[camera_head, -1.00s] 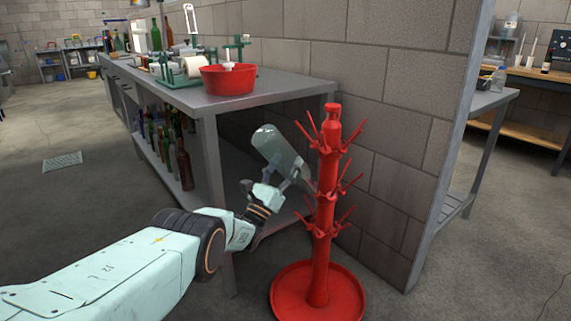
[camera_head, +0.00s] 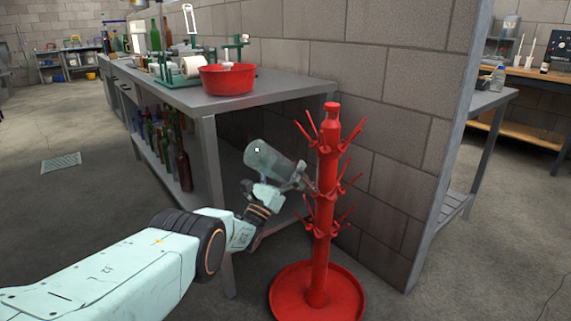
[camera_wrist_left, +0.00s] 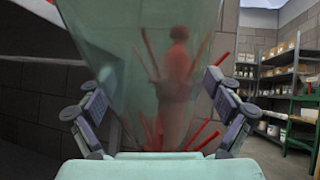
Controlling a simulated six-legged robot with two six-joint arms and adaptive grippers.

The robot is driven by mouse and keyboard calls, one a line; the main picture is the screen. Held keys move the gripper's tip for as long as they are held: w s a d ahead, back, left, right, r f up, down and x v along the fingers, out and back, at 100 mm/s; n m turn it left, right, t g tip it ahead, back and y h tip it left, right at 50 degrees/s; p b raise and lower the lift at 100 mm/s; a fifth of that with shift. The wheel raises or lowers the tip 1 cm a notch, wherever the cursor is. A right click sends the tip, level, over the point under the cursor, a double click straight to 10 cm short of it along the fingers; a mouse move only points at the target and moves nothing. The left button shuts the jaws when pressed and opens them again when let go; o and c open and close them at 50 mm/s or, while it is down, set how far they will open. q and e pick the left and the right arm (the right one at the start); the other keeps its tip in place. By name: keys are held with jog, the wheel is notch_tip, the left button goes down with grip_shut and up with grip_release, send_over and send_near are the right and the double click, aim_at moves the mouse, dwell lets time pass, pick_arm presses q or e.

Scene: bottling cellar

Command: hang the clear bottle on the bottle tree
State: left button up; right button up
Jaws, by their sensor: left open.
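The clear bottle (camera_head: 262,157) is at the left side of the red bottle tree (camera_head: 329,160). It lies tilted, base up to the left and neck end down toward the pegs. My left gripper (camera_head: 279,183) is open beside the bottle, its fingers on either side of it. In the left wrist view the bottle (camera_wrist_left: 140,50) rises between the two spread fingers (camera_wrist_left: 158,112), and the tree shows through the glass. The neck is hard to make out, so I cannot tell how far it sits over a peg. My right gripper is not in view.
A metal workbench (camera_head: 270,95) with a red tub (camera_head: 227,79) stands behind left, dark bottles on its lower shelf. A block wall (camera_head: 400,110) is close behind the tree. The floor at right is clear.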

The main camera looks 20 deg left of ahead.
pick_arm(q)
jog(key=shift+f, duration=0.1)
jog(key=v, duration=1.2)
dwell(0.5)
jog(key=x, duration=1.2)
jog(key=shift+s+r+p, duration=0.1)
jog(key=shift+r+p, duration=0.15)
jog(key=shift+p, duration=0.05)
jog(key=shift+f, duration=0.15)
